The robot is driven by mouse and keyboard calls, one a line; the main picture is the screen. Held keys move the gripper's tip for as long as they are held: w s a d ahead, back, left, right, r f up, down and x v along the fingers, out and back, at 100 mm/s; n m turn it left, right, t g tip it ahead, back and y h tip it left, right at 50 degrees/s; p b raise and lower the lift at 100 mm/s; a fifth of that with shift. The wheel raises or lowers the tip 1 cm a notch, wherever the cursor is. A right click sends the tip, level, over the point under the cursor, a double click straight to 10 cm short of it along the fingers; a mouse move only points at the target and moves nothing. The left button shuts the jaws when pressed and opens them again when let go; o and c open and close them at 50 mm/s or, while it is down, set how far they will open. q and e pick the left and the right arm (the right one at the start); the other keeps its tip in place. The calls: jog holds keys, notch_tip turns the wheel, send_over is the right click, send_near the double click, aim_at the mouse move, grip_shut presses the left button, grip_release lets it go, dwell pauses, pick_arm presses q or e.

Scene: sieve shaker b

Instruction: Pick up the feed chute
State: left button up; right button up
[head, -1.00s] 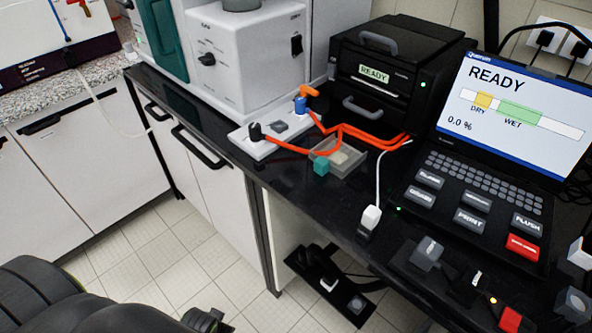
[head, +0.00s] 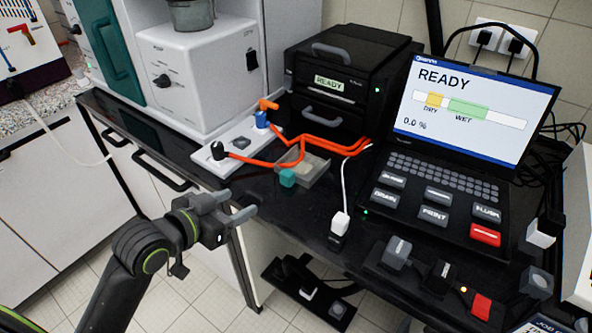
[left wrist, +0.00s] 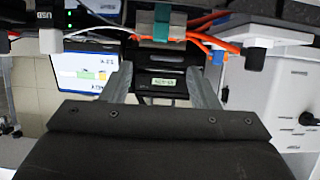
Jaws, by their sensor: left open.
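A small grey open tray with a pale inside (head: 312,167) and a teal block (head: 288,178) at its front end lies on the black bench. It looks like the feed chute, but I cannot tell for certain. In the left wrist view, which is upside down, the teal block (left wrist: 162,22) shows at the top middle, beyond the fingers. My left gripper (head: 242,202) is open and empty, in front of the bench edge, left of and nearer than the tray. Its two fingers show apart in the left wrist view (left wrist: 161,72). My right gripper is not in view.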

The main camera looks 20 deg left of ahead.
pick_arm(q)
send_near(284, 176)
jog(key=x, duration=0.2)
jog(key=f+x, duration=0.1)
jog(key=x, duration=0.1)
jog(key=shift+d, duration=0.1)
jog(key=shift+w+d+p, duration=0.15)
jog(key=shift+w+p, duration=0.25)
jog(key=shift+w, duration=0.1)
jog(key=shift+p+x, duration=0.35)
jog(key=shift+x, duration=1.8)
jog(key=shift+w+r, duration=0.1)
jog(key=c, duration=1.2)
